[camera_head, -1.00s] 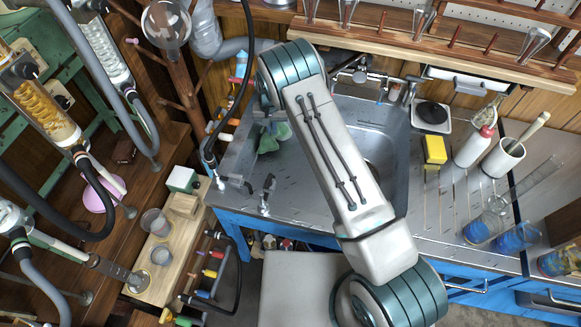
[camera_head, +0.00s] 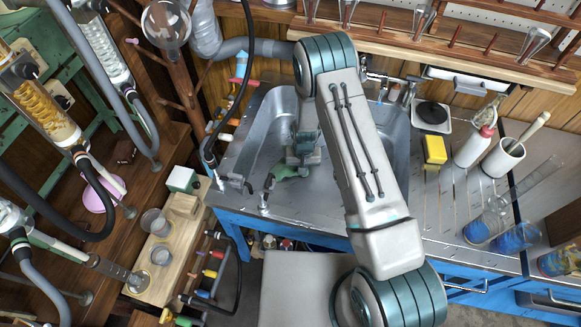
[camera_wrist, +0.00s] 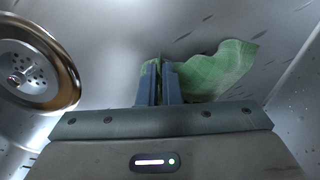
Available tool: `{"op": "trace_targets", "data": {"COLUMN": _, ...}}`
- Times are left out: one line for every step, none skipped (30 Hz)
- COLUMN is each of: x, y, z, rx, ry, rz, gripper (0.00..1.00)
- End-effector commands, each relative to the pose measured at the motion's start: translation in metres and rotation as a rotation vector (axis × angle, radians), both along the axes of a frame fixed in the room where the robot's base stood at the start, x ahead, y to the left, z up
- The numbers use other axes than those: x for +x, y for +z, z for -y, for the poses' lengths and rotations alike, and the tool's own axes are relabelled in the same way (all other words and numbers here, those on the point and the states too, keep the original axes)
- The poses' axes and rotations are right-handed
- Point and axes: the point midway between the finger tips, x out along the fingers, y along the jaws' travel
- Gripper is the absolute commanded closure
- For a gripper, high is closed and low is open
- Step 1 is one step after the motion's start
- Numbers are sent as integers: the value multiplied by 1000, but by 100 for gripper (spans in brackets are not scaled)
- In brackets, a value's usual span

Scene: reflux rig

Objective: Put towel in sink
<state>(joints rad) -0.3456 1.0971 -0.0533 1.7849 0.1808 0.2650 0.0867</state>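My gripper (camera_wrist: 160,84) is shut on the green towel (camera_wrist: 218,70) in the wrist view. The towel is pinched between the two blue fingers, with a larger flap to the right and a small bit to the left. In the head view the towel (camera_head: 290,172) hangs below my gripper, near the front edge of the sink's left basin (camera_head: 262,125). The wrist view shows a round drain (camera_wrist: 28,75) and metal sink surface beyond the towel. My arm covers the middle of the sink. I cannot tell whether the towel touches the metal.
A faucet (camera_head: 375,76) stands behind the sink. A yellow sponge (camera_head: 435,150), a white bottle (camera_head: 474,147) and a white mug (camera_head: 503,157) stand on the right counter. Small taps (camera_head: 265,192) stand at the front left edge. A black hose (camera_head: 240,90) hangs on the left.

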Motion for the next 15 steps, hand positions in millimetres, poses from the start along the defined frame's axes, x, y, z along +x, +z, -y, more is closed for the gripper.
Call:
{"op": "trace_targets", "data": {"x": -3, "y": -3, "z": 4, "rx": 0, "ry": -2, "rz": -2, "gripper": 100}}
{"op": "trace_targets", "data": {"x": -4, "y": -4, "z": 5, "rx": 0, "ry": -1, "rz": -1, "gripper": 100}}
{"op": "trace_targets", "data": {"x": -5, "y": -6, "z": 6, "rx": 0, "ry": -1, "rz": 0, "gripper": 100}}
{"op": "trace_targets", "data": {"x": -6, "y": -7, "z": 7, "rx": 0, "ry": -1, "rz": 0, "gripper": 100}}
{"op": "trace_targets", "data": {"x": -7, "y": -7, "z": 7, "rx": 0, "ry": -1, "rz": -1, "gripper": 100}}
{"op": "trace_targets", "data": {"x": -8, "y": -8, "z": 8, "rx": 0, "ry": -1, "rz": -1, "gripper": 100}}
{"op": "trace_targets", "data": {"x": -8, "y": -8, "z": 8, "rx": 1, "ry": 0, "rz": 0, "gripper": 100}}
{"op": "trace_targets", "data": {"x": -8, "y": -8, "z": 9, "rx": 1, "ry": 0, "rz": 0, "gripper": 100}}
{"op": "trace_targets", "data": {"x": -8, "y": -9, "z": 9, "rx": 1, "ry": 0, "rz": 0, "gripper": 100}}
{"op": "trace_targets", "data": {"x": -8, "y": -9, "z": 9, "rx": 1, "ry": 0, "rz": 0, "gripper": 100}}
{"op": "trace_targets", "data": {"x": -8, "y": -9, "z": 9, "rx": 1, "ry": 0, "rz": 0, "gripper": 100}}
{"op": "trace_targets", "data": {"x": -8, "y": -9, "z": 9, "rx": 1, "ry": 0, "rz": 0, "gripper": 100}}
{"op": "trace_targets", "data": {"x": -8, "y": -9, "z": 9, "rx": 0, "ry": 0, "rz": 0, "gripper": 100}}
{"op": "trace_targets", "data": {"x": -8, "y": -9, "z": 9, "rx": 0, "ry": 0, "rz": 0, "gripper": 100}}
{"op": "trace_targets", "data": {"x": -8, "y": -9, "z": 9, "rx": 0, "ry": 0, "rz": 0, "gripper": 87}}
